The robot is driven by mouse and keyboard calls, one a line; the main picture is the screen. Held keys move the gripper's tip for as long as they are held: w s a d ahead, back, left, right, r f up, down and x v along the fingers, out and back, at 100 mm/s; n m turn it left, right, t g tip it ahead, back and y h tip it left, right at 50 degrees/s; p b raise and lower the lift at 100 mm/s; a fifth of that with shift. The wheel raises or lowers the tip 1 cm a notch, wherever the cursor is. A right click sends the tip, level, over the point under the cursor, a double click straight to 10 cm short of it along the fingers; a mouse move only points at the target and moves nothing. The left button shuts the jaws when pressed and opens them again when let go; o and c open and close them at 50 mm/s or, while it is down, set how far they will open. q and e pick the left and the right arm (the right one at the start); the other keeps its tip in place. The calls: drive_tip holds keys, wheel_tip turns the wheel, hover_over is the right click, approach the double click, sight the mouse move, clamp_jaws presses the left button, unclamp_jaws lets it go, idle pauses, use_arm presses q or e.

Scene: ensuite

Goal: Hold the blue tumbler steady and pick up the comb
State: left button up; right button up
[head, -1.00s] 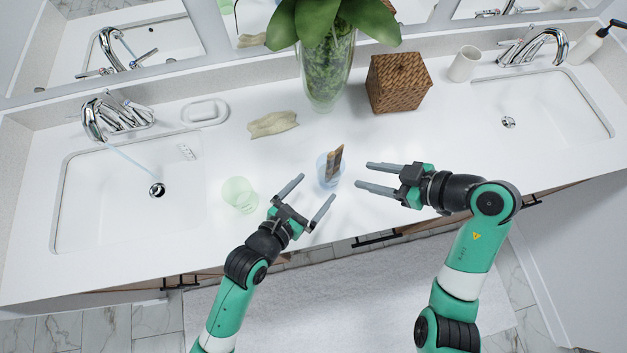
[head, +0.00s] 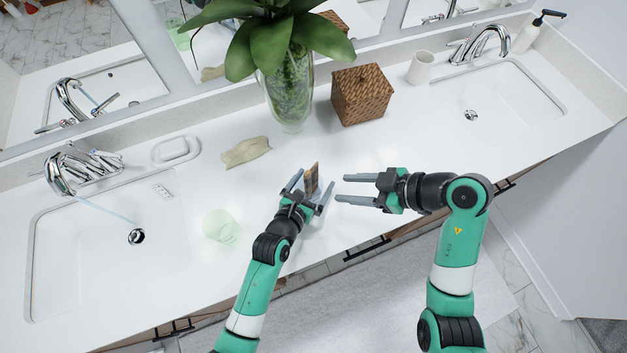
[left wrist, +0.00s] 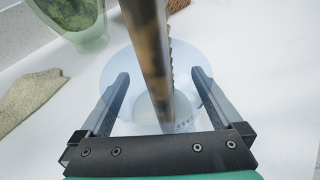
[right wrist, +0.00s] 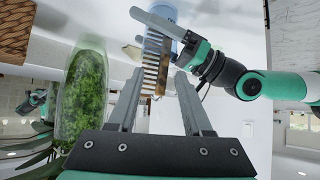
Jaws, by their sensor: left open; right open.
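The blue tumbler (head: 316,196) is clear, pale blue and stands upright near the counter's front edge. A brown mottled comb (head: 311,177) stands in it, leaning, its upper part above the rim. My left gripper (head: 314,180) is open, with a finger on each side of the tumbler; the left wrist view shows the tumbler (left wrist: 112,66) between the fingers and the comb (left wrist: 149,50) crossing in front. Contact cannot be told. My right gripper (head: 342,188) is open and empty just right of the tumbler. The right wrist view shows the comb's teeth (right wrist: 152,68) ahead, between its fingers.
A green glass (head: 220,227) stands left of my left gripper. Behind are a beige cloth-like piece (head: 246,152), a glass vase with a plant (head: 290,98) and a woven box (head: 361,96). Sinks lie at both sides. The counter right of the right gripper is clear.

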use_arm(q)
drive_tip(key=c, duration=1.3)
drive_tip(key=shift+c, duration=0.4)
use_arm(e)
drive_tip(key=o, duration=0.5)
